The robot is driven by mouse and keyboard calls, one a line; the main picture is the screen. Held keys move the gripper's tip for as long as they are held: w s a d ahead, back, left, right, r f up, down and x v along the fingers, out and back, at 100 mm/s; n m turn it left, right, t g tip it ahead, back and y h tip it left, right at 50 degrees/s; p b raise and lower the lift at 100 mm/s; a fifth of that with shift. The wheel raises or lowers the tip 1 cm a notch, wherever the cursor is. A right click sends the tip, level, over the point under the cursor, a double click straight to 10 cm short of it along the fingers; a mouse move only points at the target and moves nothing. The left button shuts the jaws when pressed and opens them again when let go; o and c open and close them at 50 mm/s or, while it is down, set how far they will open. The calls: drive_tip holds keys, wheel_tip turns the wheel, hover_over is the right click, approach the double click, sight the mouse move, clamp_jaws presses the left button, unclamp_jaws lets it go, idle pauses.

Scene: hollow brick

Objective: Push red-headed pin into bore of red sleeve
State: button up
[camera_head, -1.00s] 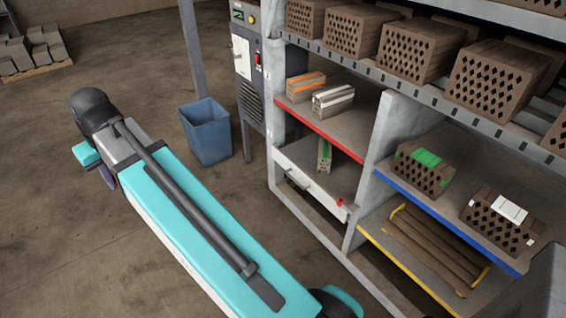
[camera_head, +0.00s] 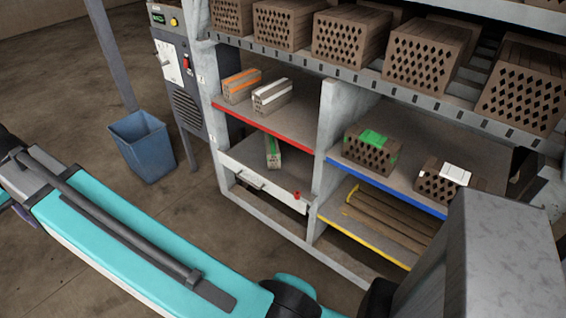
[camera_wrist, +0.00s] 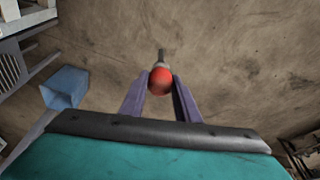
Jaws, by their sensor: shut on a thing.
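My gripper (camera_wrist: 161,88) shows in the wrist view with its two purple-grey fingers closed on the red-headed pin (camera_wrist: 161,80). The pin's round red head sits between the fingertips and its grey shank points away over bare floor. A small red fitting, seemingly the red sleeve (camera_head: 297,196), sits at the right end of the pale drawer front below the red-edged shelf. Its bore is too small to make out. My gripper is well apart from it.
The pale drawer front (camera_head: 262,186) has a handle, and a green-marked brick (camera_head: 273,151) stands above it. Shelves with red (camera_head: 262,122), blue (camera_head: 385,186) and yellow edges hold bricks and rods. A blue bin (camera_head: 143,146) stands left on open floor.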

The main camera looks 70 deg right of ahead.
drive_tip(key=shift+d, duration=0.25)
drive_tip(key=s+d+f+m+g+h+b, duration=0.1)
drive_tip(key=s+d+f+m, duration=0.3)
drive_tip(key=d, duration=0.9)
drive_tip(key=s+d+f+m+h+b, duration=0.1)
drive_tip(key=d+f+m, duration=0.4)
drive_tip(key=d, duration=0.9)
drive_tip(key=s+d+f+m+g+h+b, duration=0.1)
drive_tip(key=s+d+f+m, duration=0.4)
drive_tip(key=d, duration=0.8)
drive_tip(key=s+d+f+m+g, duration=0.1)
drive_tip(key=s+d+f+m, duration=0.3)
drive_tip(key=s+d, duration=0.5)
drive_tip(key=s+d+f+m+g+b, duration=0.1)
drive_tip(key=s+d+f+m, duration=0.3)
drive_tip(key=s+d, duration=0.5)
drive_tip(key=s+d+f+m+g+y+b, duration=0.1)
drive_tip(key=s+d+f+m, duration=0.3)
drive_tip(key=s+d, duration=0.5)
drive_tip(key=shift+s+d+m+g, duration=0.3)
drive_tip(key=shift+s+m, duration=0.9)
drive_tip(key=shift+r, duration=0.1)
drive_tip(key=shift+f, duration=0.2)
